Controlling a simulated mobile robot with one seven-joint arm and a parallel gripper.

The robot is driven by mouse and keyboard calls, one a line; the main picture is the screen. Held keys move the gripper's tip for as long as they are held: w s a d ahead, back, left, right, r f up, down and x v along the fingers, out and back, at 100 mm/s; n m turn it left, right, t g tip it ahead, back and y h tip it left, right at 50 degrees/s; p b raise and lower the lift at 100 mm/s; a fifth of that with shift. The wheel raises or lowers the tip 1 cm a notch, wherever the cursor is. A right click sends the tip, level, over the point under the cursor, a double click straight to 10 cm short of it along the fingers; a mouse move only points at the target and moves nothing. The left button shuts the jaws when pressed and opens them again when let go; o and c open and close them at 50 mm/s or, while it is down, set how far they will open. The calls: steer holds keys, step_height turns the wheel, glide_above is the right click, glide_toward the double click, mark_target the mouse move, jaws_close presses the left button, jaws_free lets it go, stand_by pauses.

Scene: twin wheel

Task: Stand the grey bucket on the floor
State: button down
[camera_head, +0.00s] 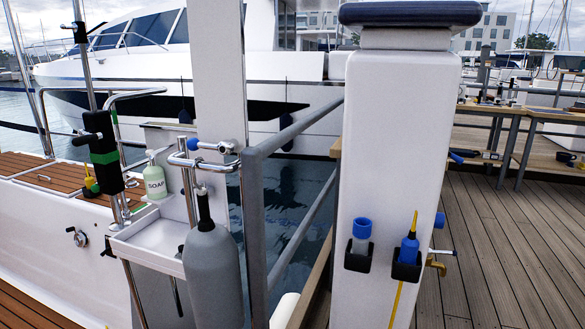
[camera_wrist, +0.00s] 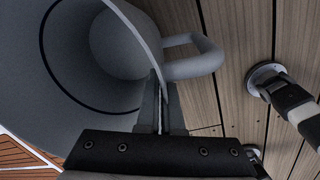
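The grey bucket (camera_wrist: 28,85) fills the left of the wrist view, close up, with its open inside facing the camera and a dark ring line within. My gripper (camera_wrist: 163,88) is shut on the bucket's rim, with the thin wall between its two fingers. A grey loop (camera_wrist: 205,62) shows just past the fingers; I cannot tell whether it belongs to the bucket. Plank floor (camera_wrist: 232,100) shows beyond, and the bucket's height above it is unclear. I cannot make out the bucket or my gripper in the head view.
A white pillar (camera_head: 385,160) with small holders and a blue bottle (camera_head: 409,249) stands ahead. Left are a grey rail (camera_head: 252,220), a white basin (camera_head: 150,248), a soap bottle (camera_head: 155,181) and a grey fender-like body (camera_head: 213,275). Open deck (camera_head: 490,250) lies right, with tables behind.

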stand_by(0.4)
steer(key=shift+r+p, duration=1.9)
steer(key=shift+r, duration=0.6)
